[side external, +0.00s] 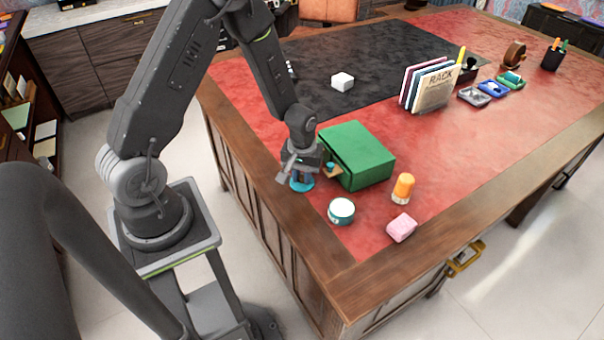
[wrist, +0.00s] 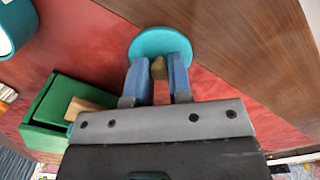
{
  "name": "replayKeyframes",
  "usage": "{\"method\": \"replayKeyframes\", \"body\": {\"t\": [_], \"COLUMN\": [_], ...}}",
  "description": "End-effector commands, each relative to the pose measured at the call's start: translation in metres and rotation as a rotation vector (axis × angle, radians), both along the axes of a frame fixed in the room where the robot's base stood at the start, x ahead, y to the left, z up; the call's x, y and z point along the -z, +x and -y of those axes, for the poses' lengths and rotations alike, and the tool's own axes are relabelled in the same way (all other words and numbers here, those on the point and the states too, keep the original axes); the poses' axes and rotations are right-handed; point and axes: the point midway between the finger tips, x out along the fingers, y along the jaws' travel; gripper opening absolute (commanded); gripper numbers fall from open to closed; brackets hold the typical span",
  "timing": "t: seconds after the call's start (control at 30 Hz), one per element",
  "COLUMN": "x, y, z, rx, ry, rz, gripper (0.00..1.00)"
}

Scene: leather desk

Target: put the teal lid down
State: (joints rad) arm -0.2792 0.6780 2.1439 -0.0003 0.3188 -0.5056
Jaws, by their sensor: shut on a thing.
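The teal lid (side external: 301,185) is a flat round disc, near the left wooden edge of the desk in the side view. In the wrist view the lid (wrist: 160,40) is below the fingertips, over red leather and close to the wooden border. My gripper (wrist: 160,72) has its two blue fingers shut on the lid's small olive knob (wrist: 159,68). In the side view my gripper (side external: 301,172) points down beside the green box. I cannot tell whether the lid touches the desk or hangs just above it.
A green box (side external: 357,153) with a wooden part sticking out stands just right of my gripper. A teal round pot (side external: 341,212), an orange bottle (side external: 402,188) and a pink block (side external: 401,228) stand nearer the front. A white block (side external: 342,81) and a rack (side external: 430,85) are farther back.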

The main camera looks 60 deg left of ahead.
Motion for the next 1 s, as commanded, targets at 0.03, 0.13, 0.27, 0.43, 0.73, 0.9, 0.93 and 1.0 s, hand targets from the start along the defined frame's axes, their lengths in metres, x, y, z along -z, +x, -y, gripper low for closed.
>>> {"method": "replayKeyframes", "body": {"t": [0.03,0.13,0.27,0.43,0.73,0.9,0.93,1.0], "x": [0.002,0.003,0.003,0.003,-0.007,-0.036,-0.042,-0.058], "y": [0.000,0.000,0.000,0.000,0.000,0.000,0.001,0.001], "z": [0.000,0.000,0.000,0.000,0.000,0.000,0.000,0.000], "rx": [0.000,0.000,0.000,0.000,0.000,0.000,0.000,0.000], "ry": [-0.001,0.000,0.000,-0.001,0.001,0.001,0.001,0.001], "rz": [-0.001,0.000,0.000,-0.001,0.002,0.006,0.006,0.006], "gripper": [0.00,0.23,0.36,0.45,0.45,0.45,0.45,0.45]}}
